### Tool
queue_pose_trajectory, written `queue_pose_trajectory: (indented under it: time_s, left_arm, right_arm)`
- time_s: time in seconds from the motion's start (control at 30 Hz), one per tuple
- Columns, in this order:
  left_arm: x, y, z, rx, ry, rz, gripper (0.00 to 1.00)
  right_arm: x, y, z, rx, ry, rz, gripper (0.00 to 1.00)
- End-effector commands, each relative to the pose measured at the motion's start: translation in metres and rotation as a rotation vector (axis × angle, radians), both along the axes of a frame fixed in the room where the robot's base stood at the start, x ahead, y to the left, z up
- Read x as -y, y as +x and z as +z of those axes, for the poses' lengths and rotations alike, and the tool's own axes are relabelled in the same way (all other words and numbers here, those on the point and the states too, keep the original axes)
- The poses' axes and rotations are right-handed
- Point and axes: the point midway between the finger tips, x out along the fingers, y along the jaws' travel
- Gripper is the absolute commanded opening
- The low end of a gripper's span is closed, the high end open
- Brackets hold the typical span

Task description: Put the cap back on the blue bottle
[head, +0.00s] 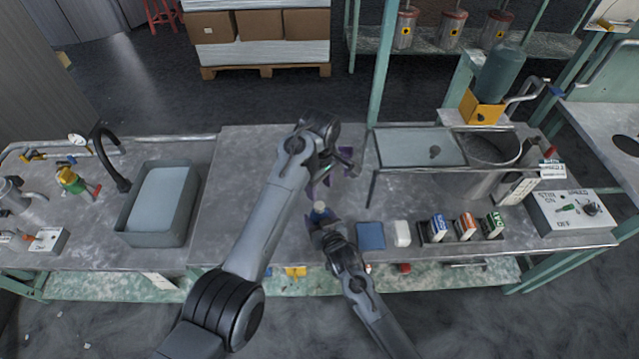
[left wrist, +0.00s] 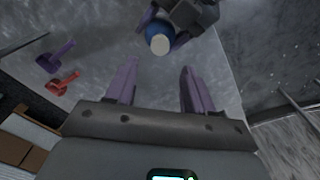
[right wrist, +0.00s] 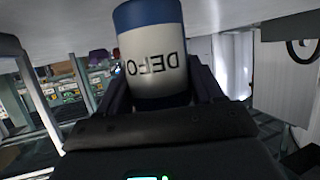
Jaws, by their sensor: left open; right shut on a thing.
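The blue bottle (head: 319,213) is upright over the worktop, with a pale round top. My right gripper (head: 322,224) is shut around it. The right wrist view shows a white body with a blue band and dark lettering (right wrist: 152,62) between the fingers. My left gripper (head: 332,178) is above and beyond the bottle, open and empty, with purple fingers. In the left wrist view the bottle's pale top (left wrist: 160,45) is ahead of the open fingertips (left wrist: 158,70), apart from them. I cannot tell whether that top is a cap or the bare neck, and I make out no separate cap.
A sink (head: 128,222) is at left, a metal tank (head: 490,180) at right. Small purple (left wrist: 55,57) and red (left wrist: 62,83) items lie on the worktop.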

Motion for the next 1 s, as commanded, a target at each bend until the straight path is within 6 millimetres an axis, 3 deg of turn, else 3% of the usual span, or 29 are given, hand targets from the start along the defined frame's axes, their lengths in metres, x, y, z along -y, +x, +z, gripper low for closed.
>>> queue_pose_trajectory:
  time_s: [0.6,1.0]
  left_arm:
    - [0.000,0.000,-0.069,-0.002,0.002,-0.002,0.53]
    - [0.000,0.000,-0.078,-0.001,0.001,-0.001,0.53]
  right_arm:
    - [0.000,-0.001,-0.002,-0.003,-0.001,0.000,0.00]
    - [0.000,-0.001,-0.002,-0.003,-0.001,0.000,0.00]
